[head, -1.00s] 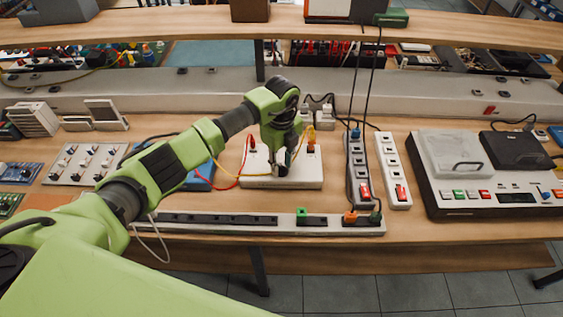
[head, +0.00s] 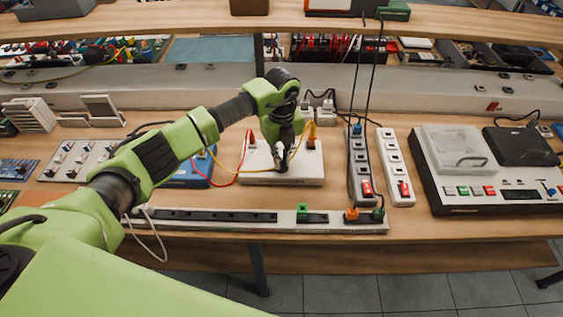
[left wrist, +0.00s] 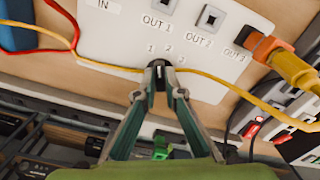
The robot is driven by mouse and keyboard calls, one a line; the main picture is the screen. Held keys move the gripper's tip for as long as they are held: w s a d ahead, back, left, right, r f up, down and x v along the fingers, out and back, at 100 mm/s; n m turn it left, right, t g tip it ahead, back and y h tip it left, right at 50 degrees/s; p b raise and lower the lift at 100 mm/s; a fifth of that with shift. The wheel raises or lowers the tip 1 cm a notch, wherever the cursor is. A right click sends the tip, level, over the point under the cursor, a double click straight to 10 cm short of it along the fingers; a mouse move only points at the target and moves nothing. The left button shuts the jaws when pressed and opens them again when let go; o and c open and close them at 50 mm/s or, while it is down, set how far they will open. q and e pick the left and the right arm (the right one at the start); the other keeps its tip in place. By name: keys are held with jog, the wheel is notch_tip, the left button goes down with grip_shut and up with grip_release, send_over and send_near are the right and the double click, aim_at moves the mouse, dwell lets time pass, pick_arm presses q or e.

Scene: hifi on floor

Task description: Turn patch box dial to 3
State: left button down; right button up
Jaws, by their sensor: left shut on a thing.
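The patch box (head: 308,172) is a white box on the bench in the middle of the head view. The left wrist view shows its panel (left wrist: 112,38) with labels IN, OUT 1, OUT 2 and OUT 3, and small marks 1, 2 and 3. My left gripper (head: 282,160) reaches down onto the box's front half. In the left wrist view my left gripper (left wrist: 158,78) is shut on the small dark dial (left wrist: 158,64), just below the number marks. The fingertips partly cover the dial, and I cannot tell which number it points to. My right gripper is out of view.
An orange plug (left wrist: 266,47) sits at OUT 3, with a yellow cable (left wrist: 225,84) passing by the dial. A red cable (head: 240,160) loops at the box's left. Power strips (head: 360,168) stand to the right; a long strip (head: 345,222) lies in front.

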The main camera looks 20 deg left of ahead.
aim_at(282, 162)
pick_arm(q)
jog(key=m+b, duration=0.6)
jog(key=m, duration=0.1)
jog(key=shift+f, duration=0.15)
jog(key=m+b, duration=0.2)
jog(key=shift+m, duration=0.4)
jog(key=shift+m+b, duration=0.9)
jog(key=shift+m, duration=0.5)
jog(key=shift+r, duration=0.2)
jog(key=c, duration=2.1)
grip_release()
jog(key=shift+c, duration=0.2)
jog(key=shift+r, duration=0.1)
notch_tip(282, 162, up, 12)
